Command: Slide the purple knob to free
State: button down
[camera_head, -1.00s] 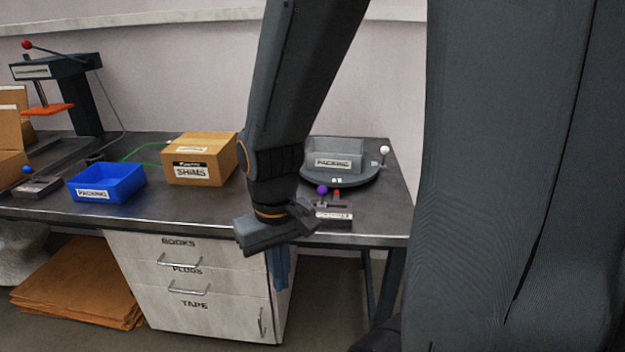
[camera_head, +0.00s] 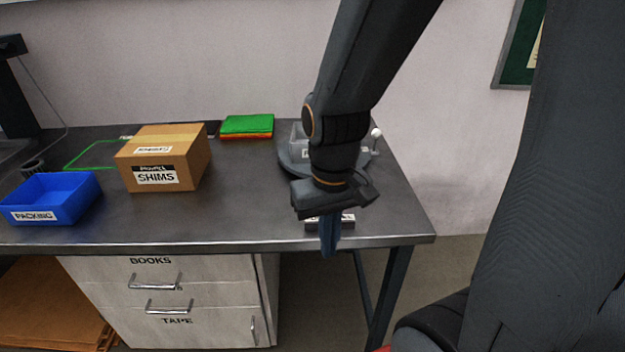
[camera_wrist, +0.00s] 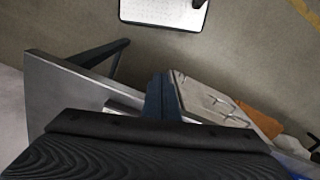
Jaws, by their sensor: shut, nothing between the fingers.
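The purple knob is hidden behind my arm in the head view. Part of its small labelled base (camera_head: 346,221) shows below my wrist at the table's front edge, to the right of my gripper. My gripper (camera_head: 329,246) points down, its blue fingers shut with nothing between them. It overlaps the base and the front edge in the head view; I cannot tell if it touches either. In the wrist view the fingers (camera_wrist: 162,98) show against the table edge and floor, with no knob in sight.
A shims box (camera_head: 165,160) and blue packing bin (camera_head: 50,199) stand left. The tabletop between (camera_head: 235,205) is clear.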

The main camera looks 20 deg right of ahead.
jog(key=w+a+r+n+h+p, duration=0.1)
jog(key=w+a+r+n+p, duration=0.1)
jog(key=w+n, duration=0.3)
jog(key=w+a+r+n+h+p, duration=0.1)
jog(key=w+r+n+p, duration=0.1)
jog(key=w+r+n, duration=0.3)
jog(key=w+a+r+n+h+p, duration=0.1)
jog(key=w+a+r+n+p, duration=0.1)
jog(key=w+n, duration=0.4)
jog(key=shift+w+a+r+n+p, duration=0.35)
jog(key=shift+w+r, duration=0.35)
jog(key=shift+w, duration=0.25)
jog(key=shift+d+f, duration=0.1)
jog(key=x, duration=0.3)
jog(key=p+x, duration=0.1)
jog(key=x, duration=0.5)
jog(key=shift+s+f+p, duration=0.25)
jog(key=shift+p, duration=0.1)
jog(key=d, duration=0.1)
jog(key=d+p, duration=0.1)
jog(key=d, duration=0.1)
jog(key=shift+s+d+r, duration=0.1)
jog(key=shift+s+r, duration=0.05)
jog(key=shift+r, duration=0.1)
jog(key=shift+d+p, duration=0.3)
jog(key=shift+d, duration=0.1)
